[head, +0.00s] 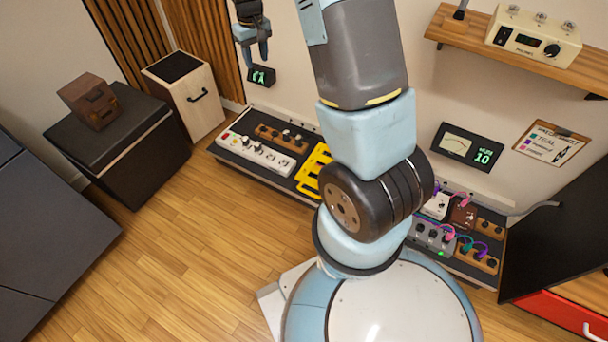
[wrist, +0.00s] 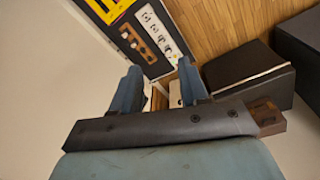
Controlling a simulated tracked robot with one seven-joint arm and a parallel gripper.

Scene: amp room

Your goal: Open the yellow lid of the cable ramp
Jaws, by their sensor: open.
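The yellow lid (head: 310,172) of the cable ramp has dark slots and lies on the long dark board by the wall. My arm hides its right side in the head view. In the wrist view the yellow lid (wrist: 100,14) is at the top edge and partly cut off. Whether it is shut down flat, I cannot tell. My gripper (head: 253,55) is up near the wall, to the upper left of the lid and well apart from it. In the wrist view my gripper (wrist: 160,84) has its fingers spread, with nothing held between them.
A white pedal strip (head: 255,152) and a wooden knob block (head: 281,138) sit left of the lid. Pedals with coloured cables (head: 462,230) are to the right. A wooden-sided box (head: 205,110) stands by the wall. The wooden floor (head: 190,235) in front is clear.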

